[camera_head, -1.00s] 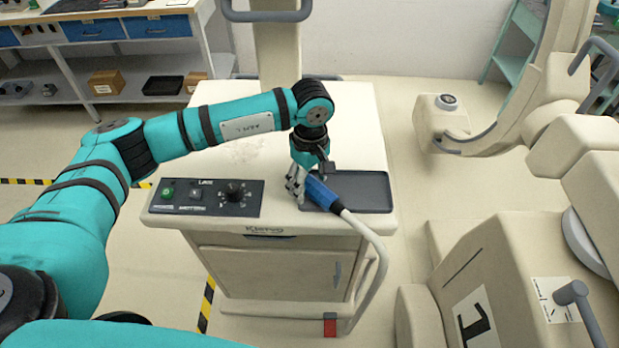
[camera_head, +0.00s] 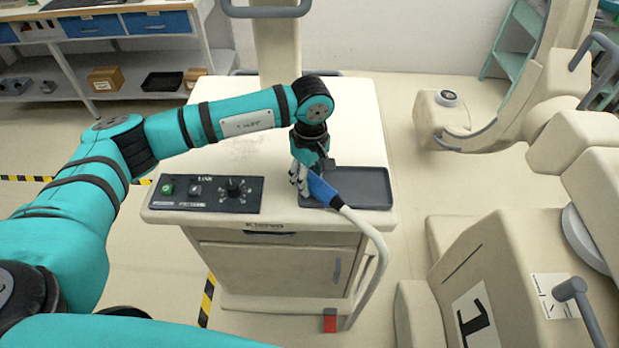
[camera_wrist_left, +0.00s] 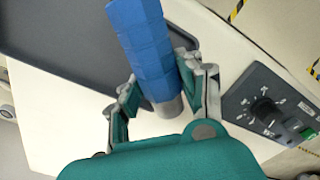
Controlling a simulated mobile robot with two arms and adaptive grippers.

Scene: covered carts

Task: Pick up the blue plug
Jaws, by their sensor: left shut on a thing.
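The blue plug (camera_head: 322,190) is in my left gripper (camera_head: 303,178), over the left part of the dark tray on the cart top. A thick pale cable runs from the plug's right end over the cart's front edge and down. In the left wrist view the plug (camera_wrist_left: 146,45) lies between the two fingers of the gripper (camera_wrist_left: 162,95), its grey end near the palm. I cannot tell whether the plug touches the tray. My right gripper is not in view.
The dark tray (camera_head: 362,188) lies on the white cart (camera_head: 225,155). A control panel (camera_head: 207,193) with knobs is at the cart's front left. A beige machine (camera_head: 510,265) stands to the right. A shelf bench (camera_head: 130,75) is at the back left.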

